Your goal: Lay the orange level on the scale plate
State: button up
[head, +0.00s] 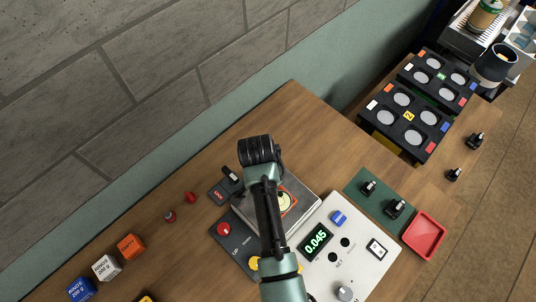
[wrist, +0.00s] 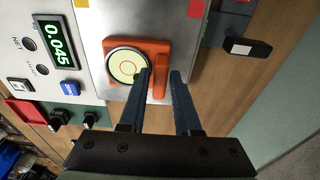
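The orange level (wrist: 134,47), with a round pale-green bubble vial, lies flat on the metal scale plate (wrist: 93,24) in the wrist view. In the head view the level (head: 284,201) shows beside my arm, on the plate (head: 305,195). My gripper (wrist: 161,74) is over the plate, with one finger on each side of the level's raised orange bar. The fingers look slightly apart from the bar, so the gripper appears open. In the head view my arm hides part of the plate and level. The scale display (wrist: 54,40) reads 0.045.
The white control panel (head: 350,250) adjoins the plate. A green mat (head: 378,204) with black-knobbed weights and a red tray (head: 425,235) lie to the right. Orange, white and blue blocks (head: 131,246) stand at left. Black racks (head: 405,118) stand at back right. Bare wood lies behind the scale.

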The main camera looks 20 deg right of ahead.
jog(key=shift+o, duration=0.9)
notch_tip(320, 180, up, 12)
jog(key=a, duration=0.1)
jog(key=shift+s+a+r, duration=0.15)
jog(key=shift+s+a, duration=0.05)
jog(key=shift+s, duration=0.05)
